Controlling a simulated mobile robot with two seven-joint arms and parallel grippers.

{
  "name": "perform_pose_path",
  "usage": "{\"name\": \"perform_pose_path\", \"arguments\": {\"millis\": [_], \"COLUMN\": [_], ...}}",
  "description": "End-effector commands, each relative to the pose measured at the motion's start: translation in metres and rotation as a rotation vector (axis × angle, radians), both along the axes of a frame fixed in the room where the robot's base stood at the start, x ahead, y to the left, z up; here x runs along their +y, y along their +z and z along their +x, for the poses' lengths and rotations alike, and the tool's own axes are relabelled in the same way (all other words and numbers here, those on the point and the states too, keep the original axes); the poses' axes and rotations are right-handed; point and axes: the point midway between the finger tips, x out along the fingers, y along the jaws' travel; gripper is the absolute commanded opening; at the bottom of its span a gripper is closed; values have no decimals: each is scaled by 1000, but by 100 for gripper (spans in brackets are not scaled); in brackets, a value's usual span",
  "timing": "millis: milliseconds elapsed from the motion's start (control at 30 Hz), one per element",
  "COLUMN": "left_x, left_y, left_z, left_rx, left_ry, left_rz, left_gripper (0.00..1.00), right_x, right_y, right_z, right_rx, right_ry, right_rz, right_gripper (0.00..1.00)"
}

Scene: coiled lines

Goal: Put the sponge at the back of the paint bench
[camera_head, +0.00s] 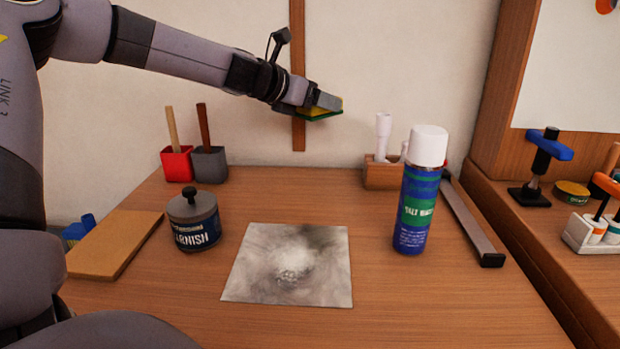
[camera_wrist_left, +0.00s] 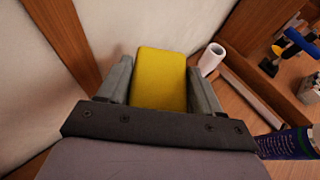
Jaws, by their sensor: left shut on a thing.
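The sponge (camera_wrist_left: 160,75) is yellow, with a green underside that shows in the head view (camera_head: 321,114). My left gripper (camera_head: 328,103) is shut on the sponge. In the left wrist view the sponge sits between the two fingers of this gripper (camera_wrist_left: 158,82). It is held in the air above the back of the paint bench (camera_head: 335,190), close to the wall. The bench is a brown wooden top. My right gripper is not in view.
Red (camera_head: 178,164) and grey (camera_head: 209,164) holders stand back left. A varnish jar (camera_head: 194,222), a stained sheet (camera_head: 287,265), a tall spray can (camera_head: 418,195) and a wooden block with white tubes (camera_head: 380,172) are on the bench. The back middle is clear.

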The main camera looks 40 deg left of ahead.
Motion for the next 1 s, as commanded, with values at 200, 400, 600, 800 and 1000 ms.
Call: {"name": "perform_pose_path", "arguments": {"millis": [200, 400, 600, 800, 1000], "left_x": [0, 0, 0, 0, 0], "left_y": [-68, -106, -122, -154, -157], "left_z": [-1, -1, 0, 0, 0], "left_rx": [3, 1, 1, 1, 0], "left_ry": [0, 1, -1, -1, -1], "left_rz": [-8, -4, -1, -1, 3], "left_gripper": [36, 36, 36, 36, 36], "right_x": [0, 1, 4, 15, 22], "right_y": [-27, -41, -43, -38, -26], "right_z": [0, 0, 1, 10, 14], "right_rx": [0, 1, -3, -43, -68], "right_ry": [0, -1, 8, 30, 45], "right_rz": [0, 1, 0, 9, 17], "right_gripper": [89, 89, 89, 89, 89]}}
